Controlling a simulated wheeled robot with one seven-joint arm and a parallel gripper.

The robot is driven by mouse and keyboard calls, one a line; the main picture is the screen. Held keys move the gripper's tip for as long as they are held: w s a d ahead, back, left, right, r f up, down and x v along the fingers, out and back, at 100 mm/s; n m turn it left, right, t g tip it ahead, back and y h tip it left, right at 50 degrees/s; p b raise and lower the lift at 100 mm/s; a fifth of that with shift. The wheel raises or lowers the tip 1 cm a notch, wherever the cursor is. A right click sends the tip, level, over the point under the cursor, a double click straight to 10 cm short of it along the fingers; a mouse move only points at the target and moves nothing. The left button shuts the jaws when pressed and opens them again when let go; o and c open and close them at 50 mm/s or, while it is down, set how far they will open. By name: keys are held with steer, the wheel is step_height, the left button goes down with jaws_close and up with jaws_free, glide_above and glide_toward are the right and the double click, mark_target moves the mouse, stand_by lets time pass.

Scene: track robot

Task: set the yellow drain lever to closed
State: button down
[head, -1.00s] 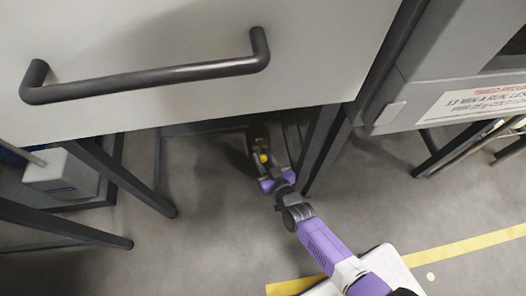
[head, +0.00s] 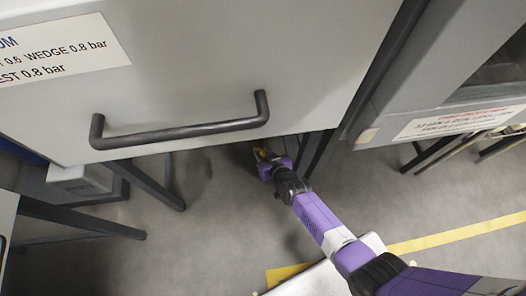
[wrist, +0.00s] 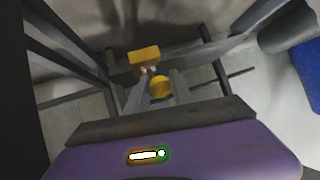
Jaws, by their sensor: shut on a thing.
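The yellow drain lever shows in the wrist view as a rounded yellow end (wrist: 161,88) between my fingers, with a yellow block (wrist: 145,55) just beyond it. I cannot tell whether the two are one piece. My gripper (wrist: 158,90) is shut on the lever. In the head view my gripper (head: 263,157) is low under the front edge of the grey cabinet, with a small bit of yellow at its tip. The cabinet's edge and my own gripper hide most of the lever there, so its setting cannot be read.
The grey cabinet front (head: 230,70) with a dark bar handle (head: 180,133) overhangs my gripper. Dark frame legs (head: 145,184) stand left and close right of it. A second grey machine (head: 440,80) stands at right. Floor with a yellow stripe (head: 460,234) is open in front.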

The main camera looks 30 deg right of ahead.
steer(key=shift+r+g+p, duration=0.25)
steer(key=shift+g+p, duration=0.05)
steer(key=shift+p, duration=0.3)
steer(key=r+g+p, duration=0.1)
steer(key=p, duration=0.1)
steer(key=shift+w+d+p, duration=0.15)
steer(key=shift+w+p, duration=0.2)
steer(key=shift+w, duration=0.05)
steer(key=shift+w+d+r+m+g+y+p, duration=0.1)
steer(key=shift+w+r+m+g+y+p, duration=0.2)
steer(key=shift+g+p, duration=0.45)
steer(key=shift+w+f, duration=0.1)
steer(key=c, duration=1.1)
jaws_free()
